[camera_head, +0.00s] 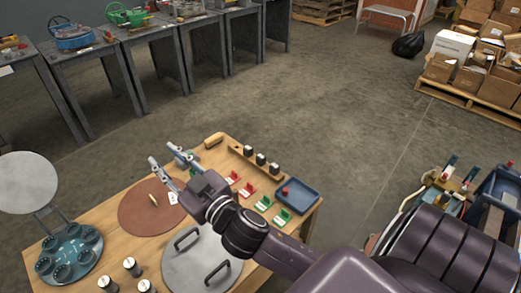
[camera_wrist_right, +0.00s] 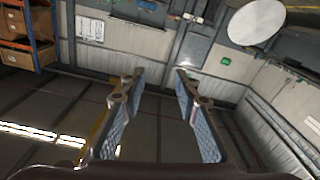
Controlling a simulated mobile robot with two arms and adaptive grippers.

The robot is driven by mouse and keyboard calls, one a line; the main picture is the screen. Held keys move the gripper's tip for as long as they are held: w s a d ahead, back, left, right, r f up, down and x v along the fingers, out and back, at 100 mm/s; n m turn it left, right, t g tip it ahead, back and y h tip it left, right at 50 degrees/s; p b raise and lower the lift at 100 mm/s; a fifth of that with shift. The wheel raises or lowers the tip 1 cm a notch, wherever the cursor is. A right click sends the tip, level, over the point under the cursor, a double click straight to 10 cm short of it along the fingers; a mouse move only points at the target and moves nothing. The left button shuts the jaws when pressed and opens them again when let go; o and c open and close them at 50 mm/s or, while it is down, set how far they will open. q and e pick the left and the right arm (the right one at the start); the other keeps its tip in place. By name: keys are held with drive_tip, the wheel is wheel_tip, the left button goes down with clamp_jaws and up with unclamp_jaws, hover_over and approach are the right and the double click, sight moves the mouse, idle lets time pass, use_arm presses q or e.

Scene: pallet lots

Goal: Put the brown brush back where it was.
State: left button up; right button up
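I cannot pick out the brown brush for certain. A tan, rounded block (camera_head: 213,140) lies at the far edge of the wooden table (camera_head: 105,213) and may be it, but it is too small to tell. A small tan piece (camera_head: 153,200) stands on the round brown mat (camera_head: 140,215). My right gripper (camera_head: 163,155) is above the mat's far edge, with its fingers apart and nothing between them. The right wrist view also shows it open and empty (camera_wrist_right: 160,73), facing the far wall. My left gripper is not in view.
A grey round plate (camera_head: 200,270) with black handles, a teal holder (camera_head: 70,254) with several wells, and a blue tray (camera_head: 298,197) are on the table. A wooden strip (camera_head: 257,168) holds three dark blocks. Red and green clips lie nearby. Open floor (camera_head: 300,95) lies beyond.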

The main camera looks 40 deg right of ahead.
drive_tip(key=s+d+f+m+g+h, duration=0.1)
drive_tip(key=s+d+f+g+h, duration=0.2)
drive_tip(key=f, duration=0.4)
drive_tip(key=s+d+f+m+g, duration=0.2)
drive_tip(key=s+f+g, duration=0.1)
drive_tip(key=s+f, duration=0.3)
drive_tip(key=s+a+f+g, duration=0.1)
drive_tip(key=s+f+g, duration=0.3)
drive_tip(key=s, duration=0.6)
drive_tip(key=s+f+n+g+y, duration=0.1)
drive_tip(key=s+f+g, duration=0.4)
drive_tip(key=s+f, duration=0.4)
drive_tip(key=shift+s+a+n+y, duration=0.3)
drive_tip(key=shift+s+a, duration=0.05)
drive_tip(key=shift+f, duration=0.1)
